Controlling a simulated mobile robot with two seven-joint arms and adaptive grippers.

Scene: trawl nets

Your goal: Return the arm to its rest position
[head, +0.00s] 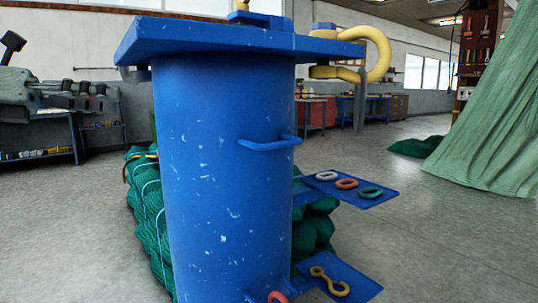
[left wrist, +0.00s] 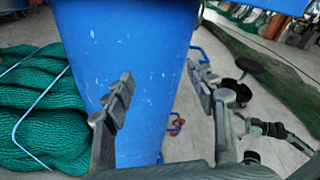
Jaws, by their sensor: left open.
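My left gripper (left wrist: 160,82) is open in the left wrist view. Its two fingers stand wide apart with nothing between them, in front of the blue post (left wrist: 122,45); whether they touch it I cannot tell. In the head view the blue post (head: 222,170) stands upright in the middle, and I cannot make out my left gripper there. My right gripper is not clearly seen in either view.
A yellow shackle (head: 378,55) juts from the post's top right. The upper side shelf (head: 376,199) bears three rings; the lower shelf (head: 358,283) bears a yellow swivel (head: 328,281). Green netting (head: 150,215) lies behind. Floor at right (head: 440,240) is clear.

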